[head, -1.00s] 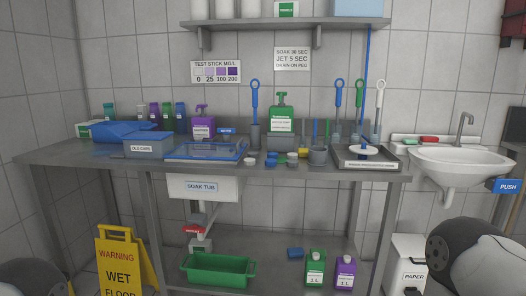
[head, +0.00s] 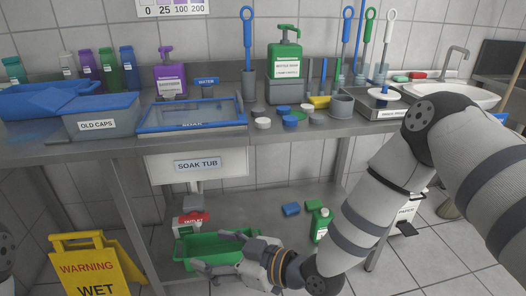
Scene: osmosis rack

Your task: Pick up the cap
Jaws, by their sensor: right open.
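Several small round caps stand in a loose group on the metal bench, right of the blue-framed soak tub (head: 192,128). They include a white cap (head: 263,123), a blue cap (head: 290,120), another blue cap (head: 283,108) and a grey cap (head: 315,119). A green cap (head: 299,115) is partly hidden among them. I cannot tell which one the task means. My right gripper (head: 208,251) is open and empty, below the bench top, in front of the green bin in the picture and apart from the caps. My left gripper is out of view.
An old caps box (head: 98,124) stands at the left of the bench (head: 365,127). A yellow sponge (head: 319,101) and a grey cup (head: 342,106) flank the caps. A green bin (head: 190,245) sits on the lower shelf. A yellow wet-floor sign (head: 85,268) stands at left.

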